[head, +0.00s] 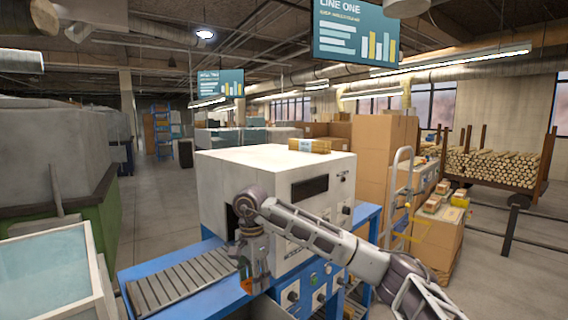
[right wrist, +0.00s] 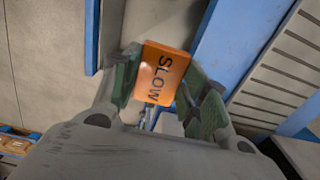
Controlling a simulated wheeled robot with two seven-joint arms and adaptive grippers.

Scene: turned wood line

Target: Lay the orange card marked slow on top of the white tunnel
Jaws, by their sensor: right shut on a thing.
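The orange card marked SLOW (right wrist: 162,73) is between the green-padded fingers of my right gripper (right wrist: 158,85), which is shut on it. In the head view the right gripper (head: 256,282) points down in front of the white tunnel, beside the roller conveyor, and only a small orange patch of the card (head: 246,285) shows. The white tunnel (head: 222,172) is a large box over the conveyor. The card is lower than the tunnel's top. My left gripper is in neither view.
A brown packet (head: 310,145) lies on the tunnel's top near its back edge; the front of the top is clear. The roller conveyor (head: 185,280) runs into the tunnel on a blue frame. Stacked cartons (head: 380,160) and a stepladder (head: 402,185) stand to the right.

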